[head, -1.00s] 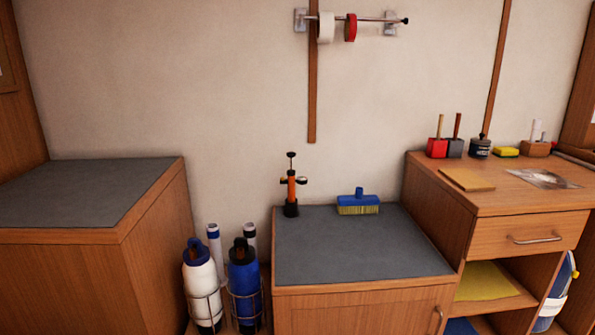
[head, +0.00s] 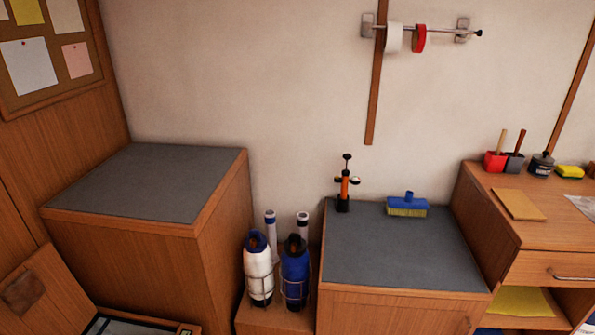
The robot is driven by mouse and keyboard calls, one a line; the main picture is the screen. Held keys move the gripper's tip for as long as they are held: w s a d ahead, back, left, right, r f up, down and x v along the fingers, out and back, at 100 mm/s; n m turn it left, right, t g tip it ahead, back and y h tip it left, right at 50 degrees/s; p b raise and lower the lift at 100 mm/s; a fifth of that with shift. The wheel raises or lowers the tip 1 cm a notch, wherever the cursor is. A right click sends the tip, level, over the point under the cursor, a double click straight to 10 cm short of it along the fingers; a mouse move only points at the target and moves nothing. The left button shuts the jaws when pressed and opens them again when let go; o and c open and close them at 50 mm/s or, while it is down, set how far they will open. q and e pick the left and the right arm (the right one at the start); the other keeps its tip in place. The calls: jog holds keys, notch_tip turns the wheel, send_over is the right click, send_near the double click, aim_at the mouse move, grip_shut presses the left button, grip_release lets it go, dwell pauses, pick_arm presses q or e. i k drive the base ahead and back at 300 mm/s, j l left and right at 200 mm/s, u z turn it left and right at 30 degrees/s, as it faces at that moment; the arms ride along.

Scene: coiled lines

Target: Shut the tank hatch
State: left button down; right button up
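At the lower left of the head view a wooden panel (head: 62,292), which looks like the raised tank hatch, stands tilted up. It has a dark square patch on its face, and the frame's edges cut it off. Beside its lower edge, part of a light-rimmed opening or recess (head: 112,327) shows at the bottom edge; most of it is out of frame. Neither of my grippers is in view.
A grey-topped wooden cabinet (head: 150,180) stands behind the panel. White and blue fenders (head: 258,275) stand in wire holders beside it. A lower grey-topped cabinet (head: 400,255) carries an orange pump (head: 345,187) and a blue brush (head: 408,203).

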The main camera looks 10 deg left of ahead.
aim_at(41, 315)
jog(key=u, duration=3)
jog(key=k+l+u, duration=0.15)
jog(key=l+u, duration=0.15)
jog(key=k+l+u, duration=0.25)
jog(key=l, duration=0.2)
